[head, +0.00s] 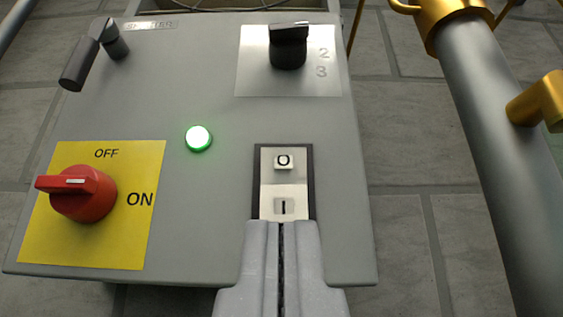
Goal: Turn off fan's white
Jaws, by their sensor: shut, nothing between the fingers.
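A grey control panel (200,215) fills most of the head view. On it is a two-button plate with a white "O" button (283,161) above a white "I" button (284,206). My gripper (281,226) is shut and empty at the bottom of the view, its tips just below the "I" button in the picture. I cannot tell whether it touches the panel. A green lamp (198,138) is lit, left of the button plate.
A red rotary switch (82,194) on a yellow OFF/ON plate (122,245) is at left, its handle pointing left. A black lever (88,55) marked "SHUTTER" and a black numbered knob (288,48) are above. A grey pipe (490,120) with brass fittings stands at right.

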